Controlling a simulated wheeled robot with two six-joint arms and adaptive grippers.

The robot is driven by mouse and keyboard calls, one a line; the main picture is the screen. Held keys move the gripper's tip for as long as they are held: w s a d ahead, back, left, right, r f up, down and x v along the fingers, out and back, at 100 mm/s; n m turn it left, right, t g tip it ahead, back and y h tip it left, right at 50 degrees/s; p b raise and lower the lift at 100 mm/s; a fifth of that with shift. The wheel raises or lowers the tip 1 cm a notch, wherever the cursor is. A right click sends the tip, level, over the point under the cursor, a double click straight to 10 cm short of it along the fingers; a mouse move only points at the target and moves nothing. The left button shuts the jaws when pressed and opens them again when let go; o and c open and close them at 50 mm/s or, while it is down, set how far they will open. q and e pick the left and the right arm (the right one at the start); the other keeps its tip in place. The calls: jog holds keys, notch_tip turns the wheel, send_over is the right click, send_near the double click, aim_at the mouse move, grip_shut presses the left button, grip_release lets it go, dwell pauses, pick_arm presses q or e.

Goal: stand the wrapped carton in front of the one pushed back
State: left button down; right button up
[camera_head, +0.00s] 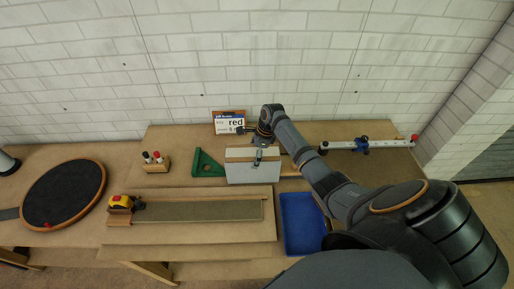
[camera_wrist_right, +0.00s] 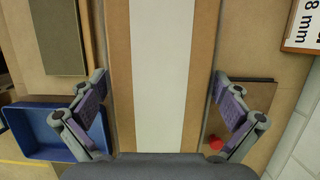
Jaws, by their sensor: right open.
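A pale box-like block (camera_head: 253,173) with a tan and white top stands mid-table in the head view; I take it for the carton, but cannot tell whether it is wrapped. My right gripper (camera_head: 252,144) is over its top edge. In the right wrist view the open gripper (camera_wrist_right: 160,98) has one finger on each side of a tan surface with a white central strip (camera_wrist_right: 160,60). I cannot tell whether the fingers touch it. A second, pushed-back carton cannot be made out clearly. My left gripper is not in view.
A printed card (camera_head: 229,122) stands behind, near the brick wall. A blue tray (camera_head: 302,222) lies front right. A long board (camera_head: 200,211) with a tape measure (camera_head: 121,202) lies in front. A bar clamp (camera_head: 385,143) lies right.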

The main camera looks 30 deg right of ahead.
jog(key=b+v, duration=0.2)
jog(key=v, duration=0.8)
jog(key=f+b, duration=0.1)
jog(key=b, duration=0.2)
jog(key=d+f+b, duration=0.1)
jog(key=b, duration=0.3)
jog(key=shift+w+f+t, duration=0.1)
jog(key=shift+f+t, duration=0.1)
jog(key=shift+t, duration=0.1)
jog(key=d+y+b, duration=0.1)
jog(key=b, duration=0.6)
jog(key=shift+r+t+y, duration=0.1)
jog(key=shift+t+y, duration=0.2)
jog(key=shift+y, duration=0.1)
jog(key=shift+s+r+b, duration=0.3)
jog(key=shift+a+r, duration=0.1)
jog(key=shift+r, duration=0.2)
jog(key=shift+a, duration=0.15)
jog(key=p+x, duration=0.1)
jog(key=x, duration=0.6)
jog(key=p+x, duration=0.1)
jog(key=x, duration=0.1)
jog(key=shift+s+a, duration=0.2)
jog(key=shift+a, duration=0.15)
jog(key=shift+w+a+f, duration=0.15)
jog(key=shift+w+f, duration=0.05)
jog(key=shift+f, duration=0.3)
jog(key=shift+f+p, duration=0.2)
jog(key=shift+p, duration=0.9)
